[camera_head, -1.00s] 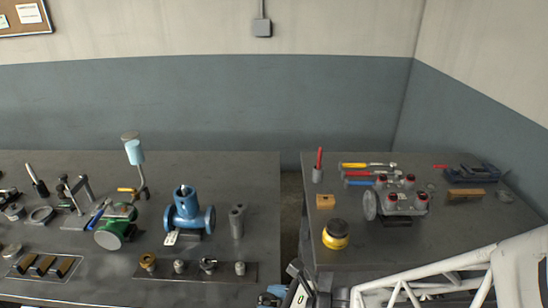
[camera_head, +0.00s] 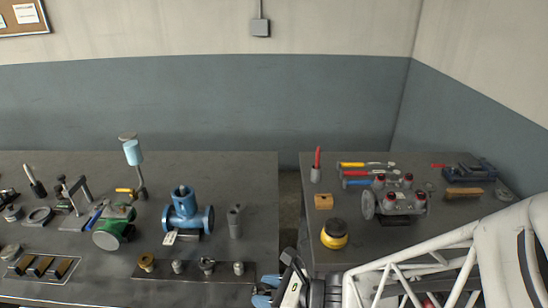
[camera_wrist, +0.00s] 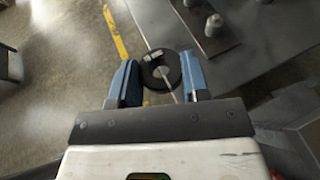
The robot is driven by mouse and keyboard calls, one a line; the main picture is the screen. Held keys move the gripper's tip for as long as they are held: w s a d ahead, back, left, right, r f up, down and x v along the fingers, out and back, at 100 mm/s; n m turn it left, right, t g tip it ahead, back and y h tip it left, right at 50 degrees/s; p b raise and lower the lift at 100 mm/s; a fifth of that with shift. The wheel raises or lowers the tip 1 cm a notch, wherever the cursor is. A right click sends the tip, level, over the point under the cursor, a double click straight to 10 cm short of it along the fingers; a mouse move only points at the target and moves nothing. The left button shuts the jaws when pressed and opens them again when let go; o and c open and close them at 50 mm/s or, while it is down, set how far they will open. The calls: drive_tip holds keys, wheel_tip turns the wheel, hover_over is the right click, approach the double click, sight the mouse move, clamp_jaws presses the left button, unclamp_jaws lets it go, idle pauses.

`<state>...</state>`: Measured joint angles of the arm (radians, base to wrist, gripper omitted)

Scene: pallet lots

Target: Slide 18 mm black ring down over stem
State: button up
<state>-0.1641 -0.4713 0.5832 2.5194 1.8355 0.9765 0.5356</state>
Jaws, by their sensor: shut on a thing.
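In the wrist view, my gripper (camera_wrist: 160,72) has its two blue fingers on either side of a black ring (camera_wrist: 148,73) and is shut on it. The ring has a pale mark on top and an open middle. In the head view, my gripper (camera_head: 264,296) is at the bottom edge, right of the dark strip, and the ring cannot be made out there. The blue valve body (camera_head: 184,216) stands upright on the left bench, with a stem (camera_head: 182,190) showing at its top. My gripper is well apart from it, nearer the front and to its right.
A dark strip (camera_head: 222,268) with a brass ring and several small posts lies in front of the valve. A grey upright part (camera_head: 235,222) stands right of it, and a green valve (camera_head: 114,228) left. A gap separates the benches. The right bench holds a yellow-and-black round item (camera_head: 334,236).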

drive_tip(key=w+a+r+n+g, duration=0.2)
drive_tip(key=w+a+r, duration=0.3)
drive_tip(key=w+a, duration=0.3)
drive_tip(key=w+a+r+n+g, duration=0.2)
drive_tip(key=w+a+r+g, duration=0.1)
drive_tip(key=w+a, duration=0.5)
drive_tip(key=w+a+r+n+g, duration=0.2)
drive_tip(key=w+a+r, duration=0.4)
drive_tip(key=w, duration=0.6)
drive_tip(key=shift+a+r+n+g+y, duration=0.3)
drive_tip(key=shift+a+y, duration=0.1)
drive_tip(key=shift+a, duration=0.5)
drive_tip(key=shift+f, duration=0.15)
drive_tip(key=shift+f, duration=2.15)
drive_tip(key=shift+f, duration=1.15)
drive_tip(key=o, duration=0.7)
